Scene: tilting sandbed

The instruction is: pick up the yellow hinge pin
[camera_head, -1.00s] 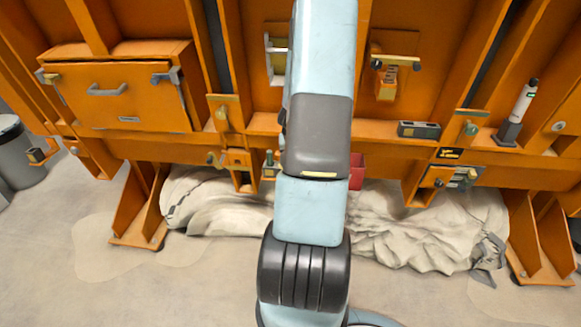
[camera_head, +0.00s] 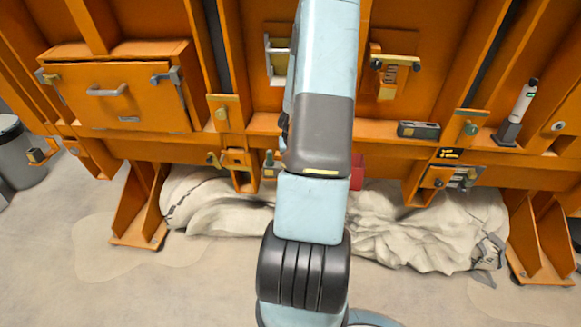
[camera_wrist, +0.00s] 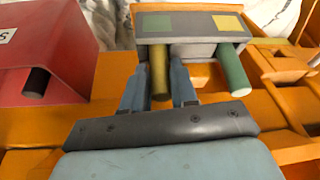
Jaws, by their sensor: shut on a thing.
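In the wrist view, the yellow hinge pin (camera_wrist: 159,74) is a dull yellow cylinder pointing out from a grey holder (camera_wrist: 200,47). My gripper (camera_wrist: 159,95) has its two fingers on either side of the pin, shut on it. The pin's far end meets or enters the holder under a green patch; whether it is still seated I cannot tell. A green pin (camera_wrist: 233,72) sits in the same holder, to the right, under a yellow patch. In the head view my arm hides the gripper and the yellow pin.
A red box (camera_wrist: 45,60) with a dark cylinder stands left in the wrist view. Orange ledge parts (camera_wrist: 285,65) lie to the right. In the head view, an orange frame (camera_head: 390,155) spans the back, above a crumpled pale cloth (camera_head: 430,230).

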